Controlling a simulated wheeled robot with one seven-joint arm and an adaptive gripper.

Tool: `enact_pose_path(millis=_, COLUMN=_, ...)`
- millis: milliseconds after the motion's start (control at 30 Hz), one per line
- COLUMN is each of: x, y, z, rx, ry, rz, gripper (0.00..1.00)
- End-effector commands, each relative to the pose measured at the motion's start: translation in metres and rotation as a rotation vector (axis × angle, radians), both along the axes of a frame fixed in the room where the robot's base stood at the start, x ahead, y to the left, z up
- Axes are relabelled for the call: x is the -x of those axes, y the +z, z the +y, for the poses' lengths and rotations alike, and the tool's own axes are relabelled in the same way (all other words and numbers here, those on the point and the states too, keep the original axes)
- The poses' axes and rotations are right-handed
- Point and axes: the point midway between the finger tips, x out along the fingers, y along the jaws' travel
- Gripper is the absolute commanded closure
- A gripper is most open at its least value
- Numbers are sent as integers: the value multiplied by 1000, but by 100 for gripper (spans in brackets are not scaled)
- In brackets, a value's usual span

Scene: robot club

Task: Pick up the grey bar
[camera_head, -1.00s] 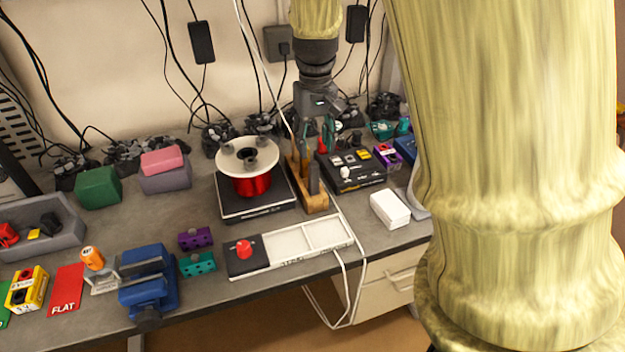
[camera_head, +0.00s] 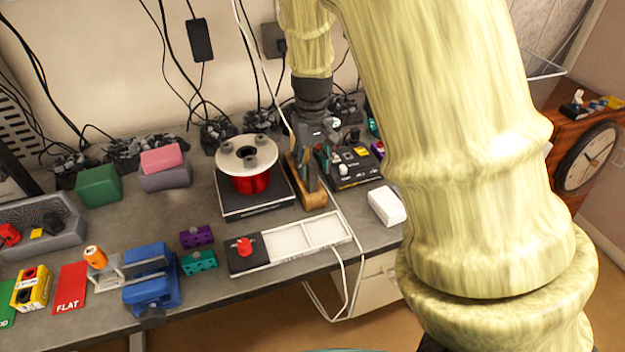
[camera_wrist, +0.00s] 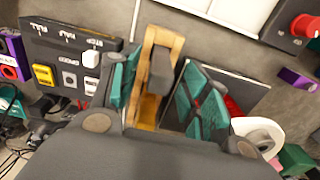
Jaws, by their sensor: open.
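The grey bar (camera_head: 312,178) stands upright in a wooden holder (camera_head: 319,200) on the bench, beside the red spool. In the wrist view, the dark grey bar (camera_wrist: 161,68) shows end-on in the wooden holder (camera_wrist: 146,50). My gripper (camera_wrist: 160,85) is open, with one teal-padded finger on each side of the bar. No finger visibly grips it. In the head view my gripper (camera_head: 316,135) is above the holder, partly hidden by my own arm.
A red spool (camera_head: 250,183) with a white flange stands on a black base left of the holder. A black button box (camera_head: 352,168) is close on the right. A white box (camera_head: 387,206) and a white tray (camera_head: 305,237) lie in front. Cables hang behind.

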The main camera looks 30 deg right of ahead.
Motion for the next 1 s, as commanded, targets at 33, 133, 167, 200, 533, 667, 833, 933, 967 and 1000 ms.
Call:
enact_pose_path(millis=33, x=0, y=-1, z=0, rx=0, ry=0, rz=0, gripper=54)
enact_pose_path(millis=133, x=0, y=-1, z=0, rx=0, ry=0, rz=0, gripper=54)
enact_pose_path(millis=167, x=0, y=-1, z=0, rx=0, ry=0, rz=0, gripper=54)
enact_pose_path(millis=200, x=0, y=-1, z=0, rx=0, ry=0, rz=0, gripper=54)
enact_pose_path(millis=533, x=0, y=-1, z=0, rx=0, ry=0, rz=0, gripper=100)
enact_pose_path(millis=667, x=0, y=-1, z=0, rx=0, ry=0, rz=0, gripper=100)
enact_pose_path(millis=833, x=0, y=0, z=0, rx=0, ry=0, rz=-1, gripper=100)
enact_pose_path(millis=933, x=0, y=0, z=0, rx=0, ry=0, rz=-1, gripper=100)
enact_pose_path(millis=967, x=0, y=0, z=0, rx=0, ry=0, rz=-1, gripper=100)
enact_pose_path(millis=1000, x=0, y=1, z=0, rx=0, ry=0, rz=-1, gripper=100)
